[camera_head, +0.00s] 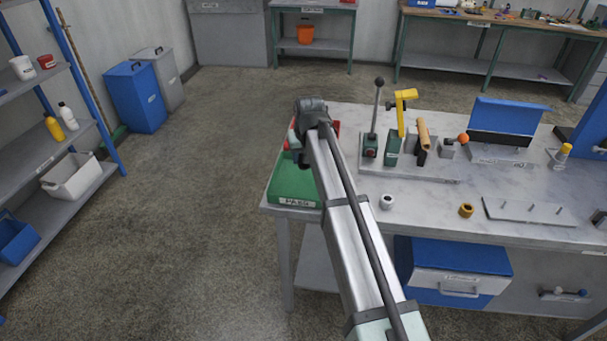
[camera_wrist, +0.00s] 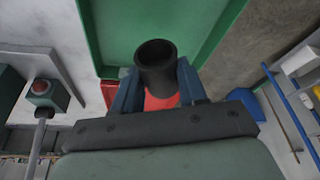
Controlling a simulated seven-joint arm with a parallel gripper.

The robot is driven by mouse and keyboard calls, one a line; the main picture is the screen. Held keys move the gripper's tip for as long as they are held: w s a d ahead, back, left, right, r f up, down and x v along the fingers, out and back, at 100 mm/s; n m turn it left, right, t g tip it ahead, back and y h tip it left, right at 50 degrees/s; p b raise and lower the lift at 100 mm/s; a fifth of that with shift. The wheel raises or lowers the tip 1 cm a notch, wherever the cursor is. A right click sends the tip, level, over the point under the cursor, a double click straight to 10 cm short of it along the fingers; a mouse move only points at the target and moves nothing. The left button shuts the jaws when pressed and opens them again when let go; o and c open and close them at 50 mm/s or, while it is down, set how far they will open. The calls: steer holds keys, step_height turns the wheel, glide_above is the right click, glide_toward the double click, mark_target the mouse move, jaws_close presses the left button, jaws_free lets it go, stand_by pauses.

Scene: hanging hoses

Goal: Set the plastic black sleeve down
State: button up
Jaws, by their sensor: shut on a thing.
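The black plastic sleeve (camera_wrist: 156,66) is a short dark tube, seen in the wrist view with its open end toward the camera. My gripper (camera_wrist: 157,88) is shut on it, with one blue-grey finger on each side. Behind the sleeve lies the green tray (camera_wrist: 112,35), and a patch of red shows beneath it. In the head view the green tray (camera_head: 293,187) sits at the table's left edge with a label on its front. My arm's end is over the tray's back part there and hides the sleeve. I cannot tell how high the sleeve is above the tray.
A red bin (camera_head: 334,127) is partly hidden behind my arm. To the right, a rack (camera_head: 410,168) holds upright levers and handles. A white ring (camera_head: 387,202), a brass ring (camera_head: 466,210) and a pegged plate (camera_head: 530,211) are on the table (camera_head: 340,115). The floor left of the table is clear.

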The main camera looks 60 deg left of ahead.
mark_target(304, 167)
steer(key=shift+f, duration=3.3)
steer(key=shift+f, duration=0.15)
steer(key=o, duration=1.2)
steer(key=shift+c, duration=0.2)
steer(key=v, duration=1.2)
steer(key=shift+d, duration=0.1)
